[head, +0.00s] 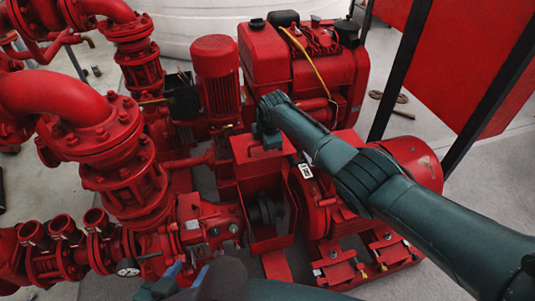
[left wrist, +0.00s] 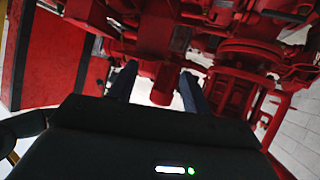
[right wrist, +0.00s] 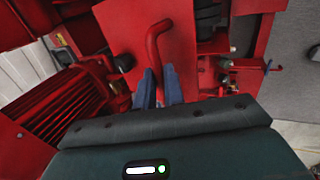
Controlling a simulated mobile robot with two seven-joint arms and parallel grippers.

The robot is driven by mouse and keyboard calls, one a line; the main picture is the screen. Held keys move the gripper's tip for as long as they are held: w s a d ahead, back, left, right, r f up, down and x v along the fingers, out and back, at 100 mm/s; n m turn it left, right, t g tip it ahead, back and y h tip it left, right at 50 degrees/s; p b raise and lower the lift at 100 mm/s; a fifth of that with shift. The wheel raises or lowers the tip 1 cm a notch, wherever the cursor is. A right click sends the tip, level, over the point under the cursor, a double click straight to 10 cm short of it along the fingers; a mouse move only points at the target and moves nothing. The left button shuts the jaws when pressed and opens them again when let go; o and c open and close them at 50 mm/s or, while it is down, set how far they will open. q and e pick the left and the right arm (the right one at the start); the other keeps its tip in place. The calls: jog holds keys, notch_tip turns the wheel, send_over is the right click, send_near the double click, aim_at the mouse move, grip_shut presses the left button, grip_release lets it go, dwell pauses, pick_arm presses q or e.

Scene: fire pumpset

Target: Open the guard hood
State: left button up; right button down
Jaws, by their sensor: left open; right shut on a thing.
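The guard hood (head: 255,165) is a red sheet-metal cover in the middle of the pumpset. It stands raised, and the dark coupling (head: 262,211) shows in the opening below it. My right gripper reaches in from the right to the hood's top. In the right wrist view my right gripper (right wrist: 162,86) is shut on the hood's bent red handle (right wrist: 158,42), which stands out from the red panel. My left gripper (head: 186,274) is low at the front, apart from the hood. In the left wrist view its fingers (left wrist: 157,88) are spread and hold nothing.
Red pipes and flanges (head: 125,150) crowd the left. A ribbed red motor (head: 217,78) and a red engine (head: 300,60) stand behind the hood. A red panel on black posts (head: 475,60) is at the right. Grey floor (head: 480,165) is clear at the right.

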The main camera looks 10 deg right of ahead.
jog(key=shift+w+g+b, duration=0.4)
jog(key=shift+w+b, duration=0.3)
jog(key=shift+b, duration=0.3)
pick_arm(q)
jog(key=shift+w+a+f+n+t, duration=0.1)
jog(key=shift+w+f+n+t, duration=0.25)
jog(key=shift+w+f, duration=0.25)
jog(key=shift+s+f, duration=0.1)
jog(key=shift+s, duration=0.1)
pick_arm(e)
jog(key=shift+w, duration=0.1)
jog(key=c, duration=1.8)
grip_release()
jog(key=shift+f, duration=0.1)
pick_arm(q)
jog(key=shift+w, duration=0.2)
pick_arm(e)
jog(key=o, duration=0.3)
jog(key=shift+w+a+r, duration=0.1)
jog(key=shift+w+r, duration=0.05)
jog(key=shift+r, duration=0.05)
